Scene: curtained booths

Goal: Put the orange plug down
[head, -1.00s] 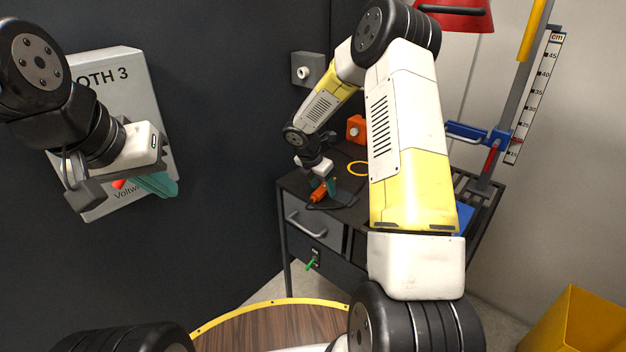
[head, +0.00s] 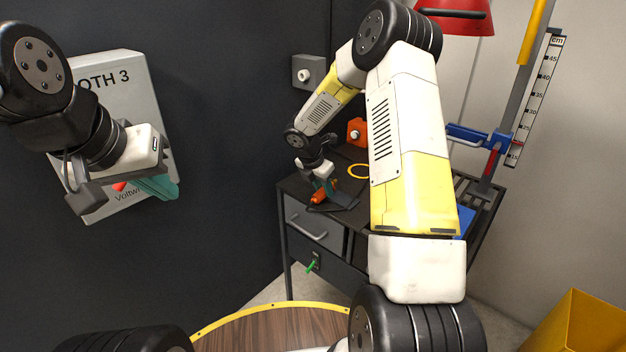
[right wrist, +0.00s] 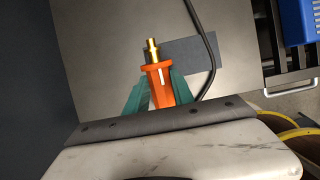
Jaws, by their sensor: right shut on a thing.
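The orange plug (right wrist: 158,78) has a brass-coloured tip and sits between the teal fingers of my right gripper (right wrist: 160,90) in the right wrist view. The gripper is shut on it. In the head view my right gripper (head: 325,187) and the plug (head: 318,197) are low over the front left part of the dark bench top (head: 296,184). I cannot tell whether the plug touches the surface. My left gripper (head: 155,186) hangs in front of the booth sign, away from the bench; its finger gap is not clear.
A dark grey pad (right wrist: 203,55) and a black cable lie by the plug. An orange box (head: 356,131) and a yellow ring (head: 358,170) are further back on the bench. A height gauge (head: 500,135) stands at the right. My right arm hides part of the bench.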

